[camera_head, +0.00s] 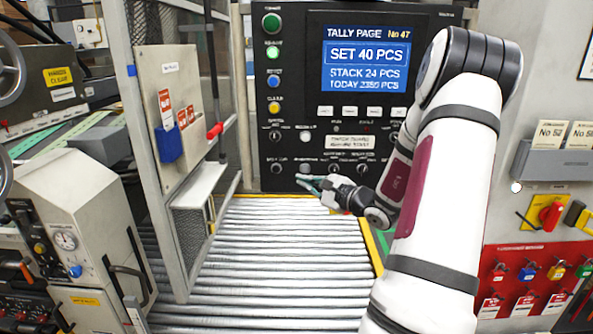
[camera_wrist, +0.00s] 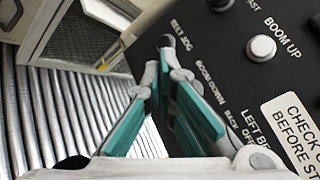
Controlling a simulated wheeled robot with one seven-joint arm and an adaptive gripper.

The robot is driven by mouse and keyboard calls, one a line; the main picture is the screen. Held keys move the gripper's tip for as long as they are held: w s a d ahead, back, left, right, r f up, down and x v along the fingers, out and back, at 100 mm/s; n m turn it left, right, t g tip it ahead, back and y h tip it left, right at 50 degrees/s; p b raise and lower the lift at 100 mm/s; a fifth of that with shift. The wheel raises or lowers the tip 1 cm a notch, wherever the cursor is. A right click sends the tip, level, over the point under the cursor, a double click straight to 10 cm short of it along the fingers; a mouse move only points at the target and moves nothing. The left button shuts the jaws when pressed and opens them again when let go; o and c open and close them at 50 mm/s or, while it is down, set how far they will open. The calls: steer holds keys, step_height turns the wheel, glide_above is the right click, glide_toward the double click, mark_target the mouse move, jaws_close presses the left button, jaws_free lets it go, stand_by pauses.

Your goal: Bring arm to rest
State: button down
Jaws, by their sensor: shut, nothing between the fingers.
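My white arm reaches up from the bottom right of the head view and bends back at the elbow. My gripper (camera_head: 310,184) is in front of the lower part of the black control panel (camera_head: 455,20). Its teal-padded fingers also show in the wrist view (camera_wrist: 166,72), shut with nothing held. The fingertips are close to a dark control (camera_wrist: 165,41) at the panel's edge; I cannot tell whether they touch it. A white button (camera_wrist: 262,47) labelled BOOM UP is to the right of the fingers. The panel's screen (camera_head: 366,58) reads TALLY PAGE, SET 40 PCS, STACK 24 PCS.
A roller conveyor (camera_head: 260,275) lies empty below my gripper. An open mesh guard door (camera_head: 160,110) stands to its left, a grey machine (camera_head: 65,215) further left. A red lockout board (camera_head: 530,275) and a red rotary switch (camera_head: 551,215) are at right, near my arm.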

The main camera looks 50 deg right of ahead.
stand_by(0.3)
steer(key=a+r+n+g+y, duration=0.25)
steer(key=a+n, duration=0.25)
steer(key=a, duration=0.6)
steer(key=a+r+n+g+y, duration=0.1)
steer(key=a+n+g+y, duration=0.25)
steer(key=a, duration=0.65)
steer(key=a+r+n+g+y, duration=0.25)
steer(key=a+n, duration=0.25)
steer(key=a, duration=0.6)
steer(key=s+a+n+g, duration=0.3)
steer(key=s+a+n, duration=0.1)
steer(key=s+a, duration=0.15)
steer(key=s+a+r+n+h, duration=0.2)
steer(key=s+n+h, duration=0.5)
steer(key=s, duration=0.7)
steer(key=shift+s+r+n+g, duration=0.35)
steer(key=shift+r+n, duration=0.3)
steer(key=shift+n, duration=0.6)
